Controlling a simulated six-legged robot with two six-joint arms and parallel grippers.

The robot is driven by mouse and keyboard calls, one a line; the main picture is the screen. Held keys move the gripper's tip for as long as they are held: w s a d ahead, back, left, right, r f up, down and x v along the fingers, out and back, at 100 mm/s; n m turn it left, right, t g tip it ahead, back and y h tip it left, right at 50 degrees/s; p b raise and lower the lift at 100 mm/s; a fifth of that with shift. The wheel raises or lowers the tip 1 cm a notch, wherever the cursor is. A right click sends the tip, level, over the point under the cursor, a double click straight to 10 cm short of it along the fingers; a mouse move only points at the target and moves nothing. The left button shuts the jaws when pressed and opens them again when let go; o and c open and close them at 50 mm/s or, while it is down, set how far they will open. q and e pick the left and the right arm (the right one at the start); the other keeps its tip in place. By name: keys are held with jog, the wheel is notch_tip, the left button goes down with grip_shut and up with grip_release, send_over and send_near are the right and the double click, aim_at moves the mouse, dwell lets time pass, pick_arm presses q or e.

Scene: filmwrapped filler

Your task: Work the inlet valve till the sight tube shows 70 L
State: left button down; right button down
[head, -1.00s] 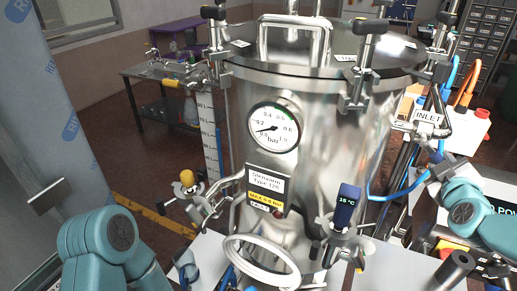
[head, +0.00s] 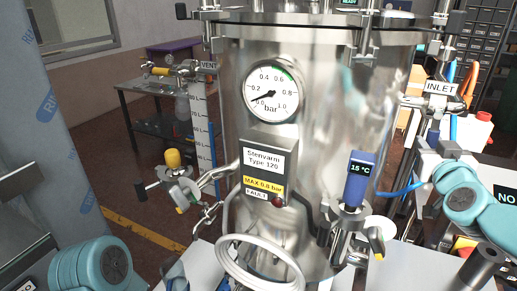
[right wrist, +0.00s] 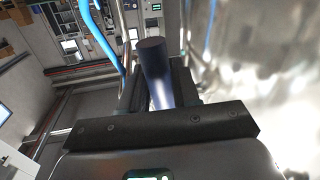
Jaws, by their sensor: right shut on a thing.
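The steel tank (head: 325,130) fills the middle of the head view. The INLET label (head: 441,88) hangs on pipework at its right side. My right gripper (head: 428,160) is just below that label, partly hidden by its own arm. In the right wrist view, the gripper (right wrist: 158,92) is shut on a dark blue cylindrical handle (right wrist: 153,62), in line with the inlet fittings beside the tank wall. The sight tube with its white litre scale (head: 203,130) stands left of the tank, under the VENT label; its level is too small to read.
A pressure gauge (head: 272,90) reads near zero. A yellow-capped valve (head: 173,159) juts out left, and a blue 15 °C thermometer (head: 358,182) stands at front right. A blue hose (head: 398,190) runs near my right arm. A wrapped column (head: 20,130) stands at far left.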

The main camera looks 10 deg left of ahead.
jog(key=shift+w+a+m+b, duration=0.1)
jog(key=shift+a+m+b, duration=0.25)
jog(key=shift+m+b, duration=0.15)
jog(key=c, duration=1)
grip_release()
jog(key=shift+o, duration=0.2)
jog(key=shift+s, duration=0.4)
jog(key=s+a, duration=0.2)
jog(key=s, duration=1.3)
jog(key=shift+s, duration=0.2)
